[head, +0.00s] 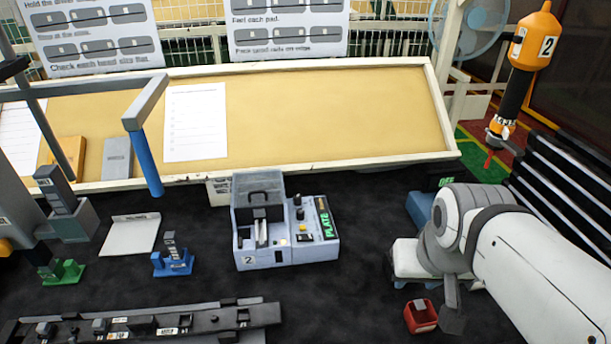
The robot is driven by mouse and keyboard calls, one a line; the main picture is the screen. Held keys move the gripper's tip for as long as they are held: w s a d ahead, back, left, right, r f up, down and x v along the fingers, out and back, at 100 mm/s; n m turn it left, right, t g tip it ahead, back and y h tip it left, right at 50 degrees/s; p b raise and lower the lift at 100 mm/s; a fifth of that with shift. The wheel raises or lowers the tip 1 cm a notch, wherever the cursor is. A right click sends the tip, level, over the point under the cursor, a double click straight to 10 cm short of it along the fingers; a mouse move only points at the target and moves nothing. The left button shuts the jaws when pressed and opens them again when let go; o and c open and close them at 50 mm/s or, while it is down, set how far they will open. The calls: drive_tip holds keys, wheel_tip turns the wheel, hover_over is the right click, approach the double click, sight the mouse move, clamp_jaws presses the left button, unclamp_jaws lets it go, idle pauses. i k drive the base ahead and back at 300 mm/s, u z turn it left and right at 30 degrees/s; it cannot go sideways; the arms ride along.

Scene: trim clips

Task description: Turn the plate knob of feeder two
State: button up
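Feeder two (262,256) is a grey-blue box with a "2" label on its front, standing mid-table. A dark arched cover and a slot with pale strips are on its left part. Its right part is a panel with a green "PLATE" sign (326,219). Small dark knobs (299,213) sit on the panel left of the sign; at this size I cannot tell which way they are turned. My gripper (452,318) hangs at the right under my white arm, well apart from the feeder. Only a grey, finger-like part of it shows, so its opening is hidden.
A red bin (421,317) sits close to my gripper. A blue clip stand (173,263) and a white plate (130,236) are left of the feeder. A dark rail (150,322) runs along the front left. An orange driver (535,42) hangs at upper right. Dark table between feeder and arm is clear.

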sight(297, 199)
drive_tip(key=z, duration=0.1)
drive_tip(key=k, duration=0.9)
drive_tip(key=u, duration=0.5)
drive_tip(key=i, duration=1)
drive_tip(key=u, duration=0.05)
